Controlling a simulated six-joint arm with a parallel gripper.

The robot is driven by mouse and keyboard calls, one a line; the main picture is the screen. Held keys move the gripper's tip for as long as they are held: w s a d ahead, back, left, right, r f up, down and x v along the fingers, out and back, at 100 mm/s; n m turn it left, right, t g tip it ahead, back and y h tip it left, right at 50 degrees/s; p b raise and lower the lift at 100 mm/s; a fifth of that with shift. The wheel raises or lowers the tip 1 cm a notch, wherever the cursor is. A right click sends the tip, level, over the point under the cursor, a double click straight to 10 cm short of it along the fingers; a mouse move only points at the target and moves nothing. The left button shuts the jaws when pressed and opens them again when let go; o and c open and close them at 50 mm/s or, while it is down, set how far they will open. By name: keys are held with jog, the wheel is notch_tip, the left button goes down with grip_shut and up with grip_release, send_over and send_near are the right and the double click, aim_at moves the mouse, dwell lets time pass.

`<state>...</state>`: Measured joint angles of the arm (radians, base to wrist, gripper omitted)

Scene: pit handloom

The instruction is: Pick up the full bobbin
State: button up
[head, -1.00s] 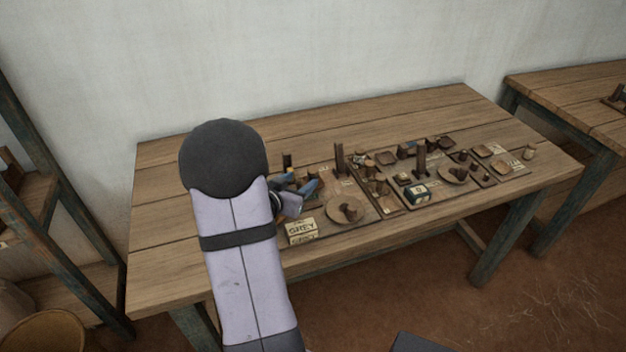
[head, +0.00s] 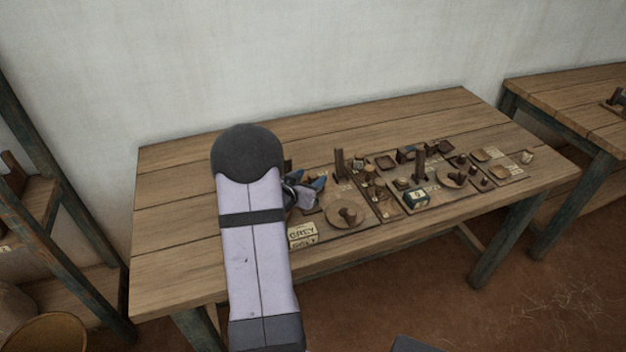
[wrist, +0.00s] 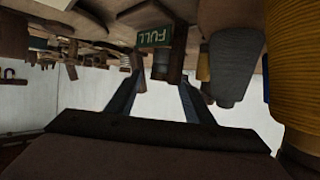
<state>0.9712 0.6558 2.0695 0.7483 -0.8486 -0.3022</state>
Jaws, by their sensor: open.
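My gripper (head: 309,186) is at the left part of the work table, low over the boards of small parts, partly hidden behind my arm. In the wrist view, which looks upside down, my two fingers stand apart with an empty gap between the tips (wrist: 160,82). A green FULL label (wrist: 155,36) lies just beyond them. Small brown and dark pieces (wrist: 161,66) stand beside it, near the line of the gap. I cannot tell for sure which of them is the full bobbin. In the head view, my arm or the clutter hides that spot.
A large grey cone (wrist: 235,62) and a yellow thread cone (wrist: 296,55) stand close on the right in the wrist view. The table (head: 190,225) also carries a round dish (head: 345,215), upright posts (head: 340,163) and GREY label blocks (head: 302,236). The table's back is clear.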

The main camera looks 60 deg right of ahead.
jog(key=shift+c, duration=0.3)
jog(key=c, duration=1.1)
jog(key=shift+o, duration=0.2)
notch_tip(320, 180, up, 10)
